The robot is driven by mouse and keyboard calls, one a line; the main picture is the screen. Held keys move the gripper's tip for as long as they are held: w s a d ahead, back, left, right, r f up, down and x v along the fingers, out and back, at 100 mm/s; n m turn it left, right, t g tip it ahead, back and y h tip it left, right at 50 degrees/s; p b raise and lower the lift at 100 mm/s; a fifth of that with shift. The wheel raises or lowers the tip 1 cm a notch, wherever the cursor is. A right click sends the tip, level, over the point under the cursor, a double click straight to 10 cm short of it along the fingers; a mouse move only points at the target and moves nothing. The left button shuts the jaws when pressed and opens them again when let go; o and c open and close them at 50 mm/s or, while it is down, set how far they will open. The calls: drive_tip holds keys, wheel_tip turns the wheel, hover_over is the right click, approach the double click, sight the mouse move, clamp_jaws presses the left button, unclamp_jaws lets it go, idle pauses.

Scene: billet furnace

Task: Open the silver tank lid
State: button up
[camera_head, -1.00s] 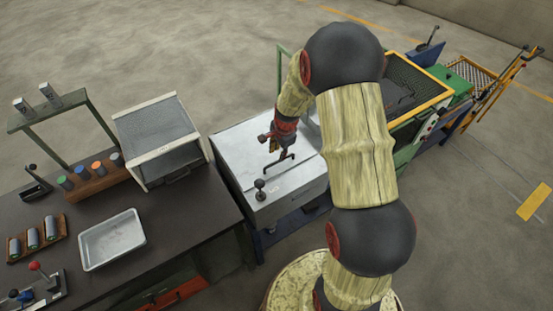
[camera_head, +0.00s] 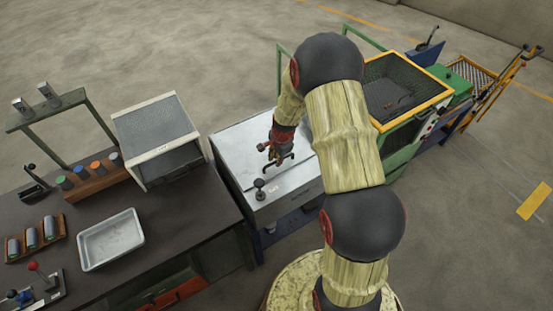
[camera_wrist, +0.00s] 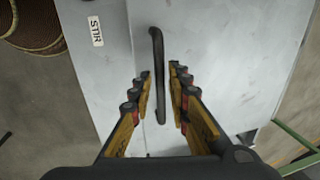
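The silver tank (camera_head: 232,148) stands right of the dark workbench, with its flat metal lid (camera_head: 297,178) down. A dark bar handle (camera_wrist: 156,45) is on the lid, and it also shows in the head view (camera_head: 281,166), partly behind my gripper. My gripper (camera_wrist: 160,72) is open, with one finger on each side of the handle's lower half in the wrist view. I see gaps between the fingers and the bar. In the head view my gripper (camera_head: 268,155) is just above the lid; how far above the bar it is, I cannot tell.
A black-knobbed lever (camera_head: 259,187) stands on the tank's near left corner, by a small label (camera_wrist: 95,30). A grey box (camera_head: 155,140) and a metal tray (camera_head: 110,240) sit on the workbench (camera_head: 190,225). A yellow-framed mesh bin (camera_head: 405,88) stands behind right.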

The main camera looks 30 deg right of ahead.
clamp_jaws()
drive_tip(key=shift+r, duration=0.15)
idle(0.5)
